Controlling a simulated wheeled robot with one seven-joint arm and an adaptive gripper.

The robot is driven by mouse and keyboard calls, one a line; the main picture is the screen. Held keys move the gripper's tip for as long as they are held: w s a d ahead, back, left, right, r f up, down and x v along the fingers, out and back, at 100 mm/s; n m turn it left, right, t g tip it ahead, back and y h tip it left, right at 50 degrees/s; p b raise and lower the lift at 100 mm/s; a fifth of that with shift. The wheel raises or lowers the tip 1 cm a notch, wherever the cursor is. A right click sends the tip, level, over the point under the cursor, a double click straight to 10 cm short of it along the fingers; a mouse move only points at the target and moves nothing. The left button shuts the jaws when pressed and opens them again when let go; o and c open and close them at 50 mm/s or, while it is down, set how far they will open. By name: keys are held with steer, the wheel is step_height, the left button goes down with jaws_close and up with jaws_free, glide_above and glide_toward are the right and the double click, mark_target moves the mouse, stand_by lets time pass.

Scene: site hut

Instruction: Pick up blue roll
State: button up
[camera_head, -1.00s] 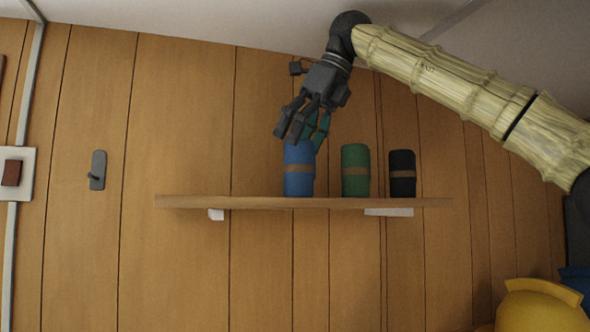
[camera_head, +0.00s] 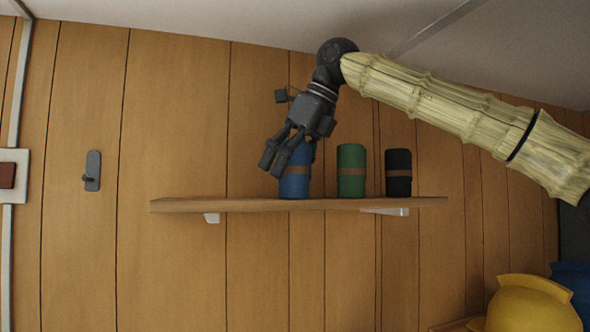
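The blue roll (camera_head: 296,181) stands upright on the wooden shelf (camera_head: 230,205), with a brown band around its middle. It is the leftmost of three rolls. My gripper (camera_head: 279,162) is at the roll's upper part, tilted down from the upper right. Its dark fingers cover the roll's top and upper left side. One finger reaches past the roll's left edge. Whether the fingers touch or clasp the roll cannot be told, as the far side is hidden.
A green roll (camera_head: 351,171) and a black roll (camera_head: 398,173) stand close on the right. The shelf's left part is clear. A wall hook (camera_head: 92,171) and a switch (camera_head: 8,175) are at left. A yellow helmet (camera_head: 532,306) and a blue one (camera_head: 576,285) are at lower right.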

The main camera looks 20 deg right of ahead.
steer(key=c, duration=1)
